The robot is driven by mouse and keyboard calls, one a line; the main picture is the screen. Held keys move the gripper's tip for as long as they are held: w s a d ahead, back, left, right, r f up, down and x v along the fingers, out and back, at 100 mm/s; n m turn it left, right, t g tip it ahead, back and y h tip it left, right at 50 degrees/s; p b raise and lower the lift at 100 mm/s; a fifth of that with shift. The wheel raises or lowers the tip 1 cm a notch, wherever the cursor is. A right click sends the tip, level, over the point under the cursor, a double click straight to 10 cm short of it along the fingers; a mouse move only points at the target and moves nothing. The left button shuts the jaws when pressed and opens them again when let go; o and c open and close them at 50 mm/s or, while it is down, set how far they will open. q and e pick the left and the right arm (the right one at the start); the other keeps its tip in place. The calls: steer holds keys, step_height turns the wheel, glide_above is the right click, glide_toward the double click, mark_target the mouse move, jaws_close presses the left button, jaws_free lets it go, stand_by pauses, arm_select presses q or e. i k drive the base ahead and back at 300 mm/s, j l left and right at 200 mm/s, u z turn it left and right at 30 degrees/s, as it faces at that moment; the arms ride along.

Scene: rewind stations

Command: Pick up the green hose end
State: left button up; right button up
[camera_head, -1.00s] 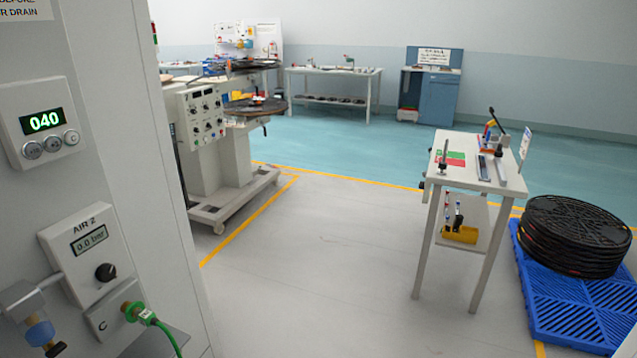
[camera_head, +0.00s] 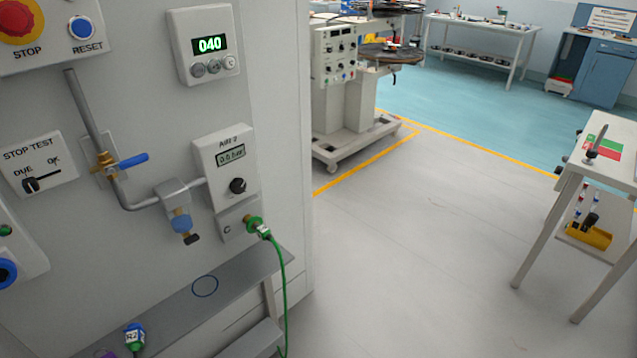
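A green hose end (camera_head: 264,232) with a small white label sits at a fitting on the lower part of the AIR 2 panel, beside the letter C. A thin green hose (camera_head: 284,290) hangs from it past the shelf's right end. Neither of my grippers is in view.
The AIR 2 box (camera_head: 225,165) has a display and black knob. A pipe with a blue-handled valve (camera_head: 130,160) runs to its left. A white table (camera_head: 610,165) stands right; the floor between is clear.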

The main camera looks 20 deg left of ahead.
mark_target(264, 233)
steer(key=i+l+u, duration=0.1)
steer(key=u, duration=0.85)
steer(key=i+l, duration=0.05)
steer(key=i, duration=0.05)
